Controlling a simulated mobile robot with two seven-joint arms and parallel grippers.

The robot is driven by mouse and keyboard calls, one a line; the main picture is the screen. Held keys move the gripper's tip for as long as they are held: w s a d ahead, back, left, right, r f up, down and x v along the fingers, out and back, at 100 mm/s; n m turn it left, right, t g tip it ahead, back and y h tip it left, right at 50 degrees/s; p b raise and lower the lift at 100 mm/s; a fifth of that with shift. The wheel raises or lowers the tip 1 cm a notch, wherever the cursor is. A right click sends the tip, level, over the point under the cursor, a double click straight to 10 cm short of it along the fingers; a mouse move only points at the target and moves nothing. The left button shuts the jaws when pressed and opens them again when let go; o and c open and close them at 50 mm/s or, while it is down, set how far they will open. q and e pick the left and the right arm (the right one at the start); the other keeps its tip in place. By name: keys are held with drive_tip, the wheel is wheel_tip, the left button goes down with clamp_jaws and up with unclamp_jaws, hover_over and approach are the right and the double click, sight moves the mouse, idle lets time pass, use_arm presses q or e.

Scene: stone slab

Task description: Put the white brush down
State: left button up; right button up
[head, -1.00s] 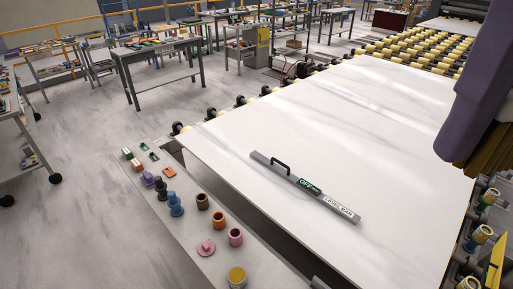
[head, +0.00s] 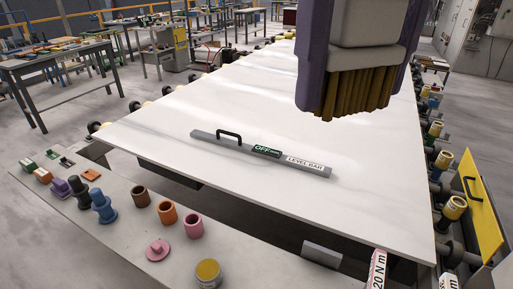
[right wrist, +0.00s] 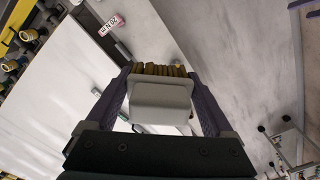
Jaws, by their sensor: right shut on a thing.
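The white brush (head: 369,55) has a pale grey-white block and brown-yellow bristles that point down. My right gripper (head: 356,70), with purple fingers, is shut on its block at the upper right of the head view. The bristles appear above the white stone slab (head: 250,105), with no contact visible; the height is hard to judge. In the right wrist view the brush block (right wrist: 160,102) sits between both fingers of my right gripper (right wrist: 160,85), its bristles beyond it. My left gripper is not in view.
A level bar (head: 262,153) with a black handle lies on the slab. A side ledge (head: 120,235) at lower left holds coloured cups and small parts. Rollers and a yellow panel (head: 478,205) line the right edge. Much of the slab around the bar is bare.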

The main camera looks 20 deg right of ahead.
drive_tip(key=w+d+f+m+b, duration=0.1)
drive_tip(key=f+b, duration=1.1)
drive_tip(key=f, duration=0.7)
drive_tip(key=w+d+f+m+b, duration=0.1)
drive_tip(key=d+f+m+b, duration=0.1)
drive_tip(key=f+b, duration=1.1)
drive_tip(key=w+d+f+m+b, duration=0.1)
drive_tip(key=f+b, duration=1.2)
drive_tip(key=f, duration=1.3)
drive_tip(key=shift+w+d+f+m, duration=0.25)
drive_tip(key=shift+m, duration=0.45)
wheel_tip(320, 180, down, 5)
drive_tip(key=shift+r+b, duration=0.1)
drive_tip(key=shift+b, duration=0.75)
drive_tip(key=o, duration=1.2)
drive_tip(key=shift+c, duration=0.2)
